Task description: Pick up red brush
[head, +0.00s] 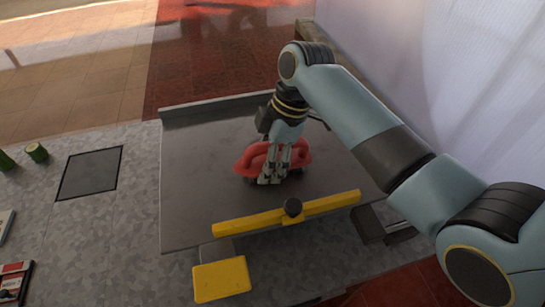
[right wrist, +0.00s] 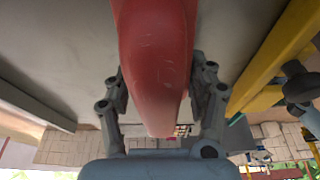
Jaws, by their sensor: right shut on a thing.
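The red brush (head: 249,159) has a looped red handle and sits on the grey metal plate (head: 200,190) in the head view. My right gripper (head: 270,179) is over the brush, pointing down, with its fingers on either side of the handle. In the right wrist view the red handle (right wrist: 155,60) runs between the two fingers of the right gripper (right wrist: 160,95), which are shut on it. The underside of the brush is mostly hidden, and I cannot tell whether it is lifted off the plate. My left gripper is not in view.
A yellow pad (head: 221,279) lies in front. Green cylinders (head: 36,152) and a dark square (head: 90,173) are on the speckled surface at left. The plate left of the brush is clear.

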